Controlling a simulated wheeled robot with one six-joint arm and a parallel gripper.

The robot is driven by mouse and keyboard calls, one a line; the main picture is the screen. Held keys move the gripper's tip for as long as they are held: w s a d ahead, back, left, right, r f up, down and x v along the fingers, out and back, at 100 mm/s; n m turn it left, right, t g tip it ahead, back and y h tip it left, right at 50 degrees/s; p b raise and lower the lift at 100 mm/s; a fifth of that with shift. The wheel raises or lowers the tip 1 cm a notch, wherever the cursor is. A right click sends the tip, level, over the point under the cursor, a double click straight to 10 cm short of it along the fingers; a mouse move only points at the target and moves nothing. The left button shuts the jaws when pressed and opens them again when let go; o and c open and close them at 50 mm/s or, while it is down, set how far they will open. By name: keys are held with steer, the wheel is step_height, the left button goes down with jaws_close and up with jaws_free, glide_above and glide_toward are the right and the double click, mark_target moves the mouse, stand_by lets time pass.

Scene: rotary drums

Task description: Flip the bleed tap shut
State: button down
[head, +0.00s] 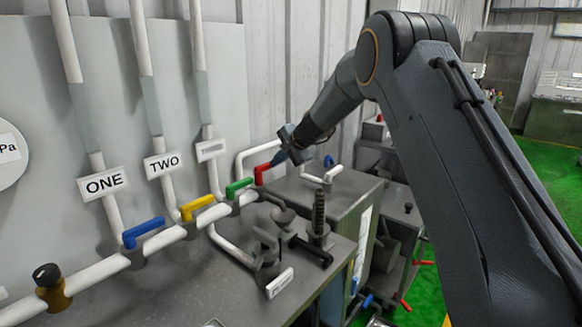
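Several lever taps sit along a white pipe in the head view, and none has a readable bleed label. The blue lever (143,232), yellow lever (197,207) and green lever (239,187) lie along the pipe. A red lever (263,173) is at the pipe's far end. My gripper (278,157) is right beside the red lever, at its upper right. It is small and partly hidden by its own body, so I cannot tell whether its fingers are open or touch the lever.
Signs ONE (104,182) and TWO (163,166) hang on upright pipes. A brass valve with a black knob (48,275) is at the left. A threaded post (319,215) and dark clamp parts stand on the grey bench (185,285). Another blue handle (329,161) is behind my gripper.

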steer(key=shift+w+a+b, duration=0.25)
steer(key=shift+b, duration=0.3)
steer(key=shift+a+r, duration=0.1)
